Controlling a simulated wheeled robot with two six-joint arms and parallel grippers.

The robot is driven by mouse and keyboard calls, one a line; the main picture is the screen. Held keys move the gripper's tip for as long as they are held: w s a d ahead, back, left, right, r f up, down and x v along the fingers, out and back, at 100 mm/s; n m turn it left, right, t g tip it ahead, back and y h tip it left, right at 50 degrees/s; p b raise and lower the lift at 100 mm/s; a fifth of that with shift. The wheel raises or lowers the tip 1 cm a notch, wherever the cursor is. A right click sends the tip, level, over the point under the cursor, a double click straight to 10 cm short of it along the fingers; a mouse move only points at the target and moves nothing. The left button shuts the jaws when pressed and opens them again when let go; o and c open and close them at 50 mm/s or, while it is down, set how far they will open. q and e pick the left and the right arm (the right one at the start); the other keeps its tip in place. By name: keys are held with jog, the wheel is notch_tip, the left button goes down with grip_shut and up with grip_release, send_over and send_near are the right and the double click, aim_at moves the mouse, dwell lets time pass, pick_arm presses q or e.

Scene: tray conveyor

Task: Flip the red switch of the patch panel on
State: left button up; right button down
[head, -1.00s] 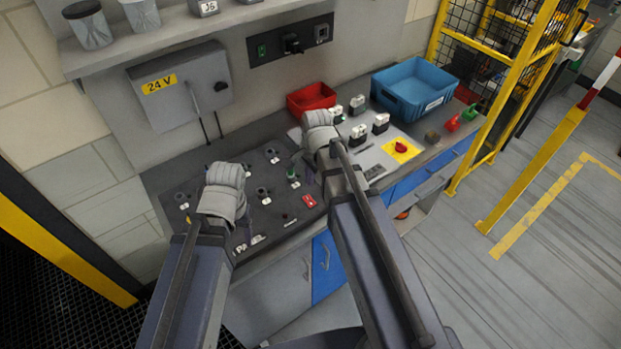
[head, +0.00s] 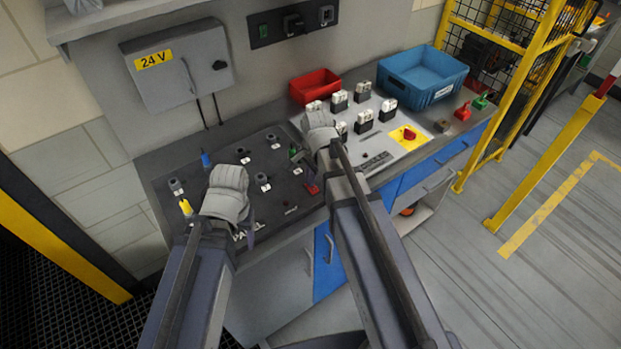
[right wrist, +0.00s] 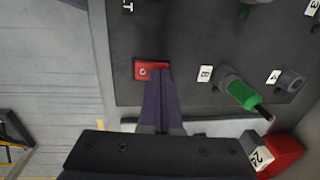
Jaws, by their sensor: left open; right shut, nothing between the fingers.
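The patch panel (head: 280,190) is the dark board on the bench, with several jacks and white labels. Its red switch (head: 311,188) is near the panel's right side, partly behind my right gripper. In the right wrist view the red switch (right wrist: 143,70) is a small red plate with a round mark; its on or off position cannot be told. My right gripper (right wrist: 160,76) is shut and empty, its tips over the edge of the switch; contact is unclear. In the head view my right gripper (head: 310,176) points down there. My left gripper (head: 246,222) is open above the panel's front left.
A green plug (right wrist: 242,93) stands beside the switch. Blue (head: 206,160) and yellow (head: 185,207) plugs are at the panel's left. A lighter panel with a red knob (head: 409,134), a red bin (head: 315,86) and a blue bin (head: 422,76) lie right and behind.

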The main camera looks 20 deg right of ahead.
pick_arm(q)
jog(key=shift+f, duration=0.25)
pick_arm(e)
jog(key=shift+f, duration=0.2)
pick_arm(q)
jog(key=shift+s, duration=0.1)
pick_arm(e)
jog(key=shift+s, duration=0.2)
jog(key=shift+s+d, duration=0.1)
jog(key=shift+s, duration=0.35)
pick_arm(q)
jog(key=shift+r, duration=0.15)
pick_arm(e)
jog(key=shift+s+d+r, duration=0.1)
jog(key=shift+s+d, duration=0.05)
pick_arm(q)
jog(key=shift+r, duration=0.1)
pick_arm(e)
jog(key=shift+r, duration=0.1)
